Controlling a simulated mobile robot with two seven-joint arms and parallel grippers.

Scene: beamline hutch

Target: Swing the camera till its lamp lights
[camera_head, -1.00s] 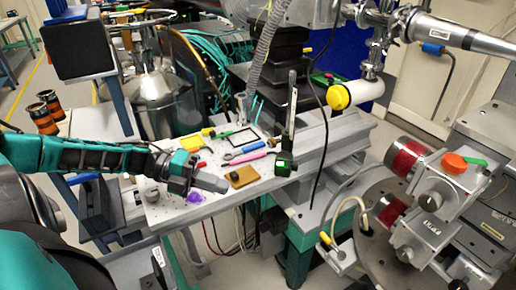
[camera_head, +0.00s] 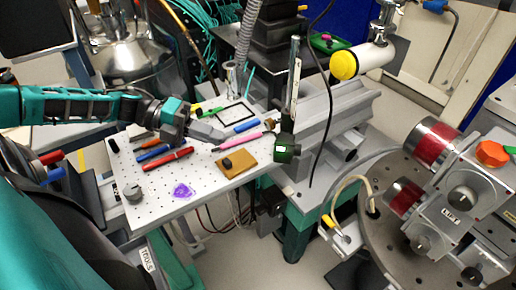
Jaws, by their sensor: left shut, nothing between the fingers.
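My left gripper (camera_head: 212,134) comes in from the left and is shut and empty over the far part of the perforated board. A white cylinder with a yellow cap (camera_head: 344,66) hangs at the upper right, well apart from the gripper. A small dark green block (camera_head: 284,148) sits on an upright post (camera_head: 293,85) at the board's right edge, to the right of the gripper. I cannot tell which of these is the camera, and I see no lit lamp on either. My right gripper is not in view.
The board (camera_head: 216,185) holds a red pen (camera_head: 168,160), a pink pen (camera_head: 238,142), a brown pad (camera_head: 236,164), a purple piece (camera_head: 182,191) and a grey knob (camera_head: 133,192). A black cable hangs right of the post. A round stage with red-banded cylinders (camera_head: 432,144) stands at the right.

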